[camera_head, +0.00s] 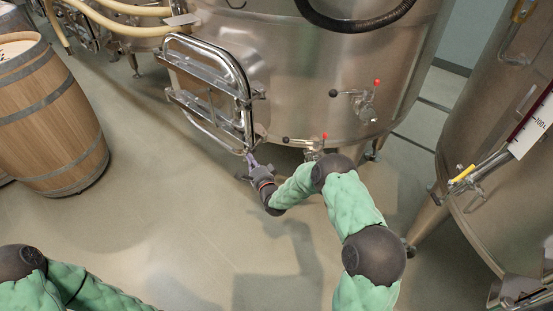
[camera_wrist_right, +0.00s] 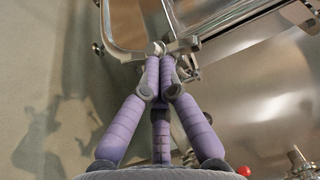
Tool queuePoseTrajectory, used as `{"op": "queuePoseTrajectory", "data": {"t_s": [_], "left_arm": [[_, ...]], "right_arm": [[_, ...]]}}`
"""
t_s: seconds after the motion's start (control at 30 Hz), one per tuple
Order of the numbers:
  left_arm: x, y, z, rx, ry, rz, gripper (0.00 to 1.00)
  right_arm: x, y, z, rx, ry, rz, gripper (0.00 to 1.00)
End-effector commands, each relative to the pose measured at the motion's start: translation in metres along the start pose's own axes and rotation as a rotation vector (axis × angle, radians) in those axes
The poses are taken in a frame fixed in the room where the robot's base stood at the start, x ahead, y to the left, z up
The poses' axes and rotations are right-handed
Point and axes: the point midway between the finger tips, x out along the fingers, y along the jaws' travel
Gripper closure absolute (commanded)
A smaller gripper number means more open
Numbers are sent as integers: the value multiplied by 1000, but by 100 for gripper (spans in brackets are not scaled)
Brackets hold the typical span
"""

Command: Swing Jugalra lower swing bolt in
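The steel vat (camera_head: 300,75) at the centre has a rectangular door (camera_head: 205,72) in a heavy tubular frame, low on its front left; no name label is readable. The lower swing bolt (camera_wrist_right: 184,45), a small metal fitting with a rounded end, is at the lower corner of the door frame. My right gripper (camera_head: 252,165) is at that corner. In the right wrist view its purple fingers (camera_wrist_right: 160,72) are drawn together with their tips against the bolt; the exact contact is partly hidden by the fingers. My left arm shows at the lower left, its gripper out of view.
Valves with red knobs (camera_head: 376,84) and black handles stick out of the vat right of the door. A wooden barrel (camera_head: 55,125) stands at the left. Another steel vat (camera_head: 500,190) with a level gauge is at the right. The floor in front is clear.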

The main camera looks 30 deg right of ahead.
Motion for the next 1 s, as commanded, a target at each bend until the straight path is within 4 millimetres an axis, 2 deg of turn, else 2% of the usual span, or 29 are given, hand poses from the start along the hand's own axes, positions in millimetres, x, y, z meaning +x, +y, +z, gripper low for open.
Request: {"op": "queuePoseTrajectory", "data": {"t_s": [0.7, 1.0], "left_arm": [[14, -5, -1, 0, 0, 0, 100], [14, -5, -1, 0, 0, 0, 100]], "right_arm": [[21, 1, 13, 0, -1, 0, 100], [23, 0, 15, -1, -4, 0, 100]]}}
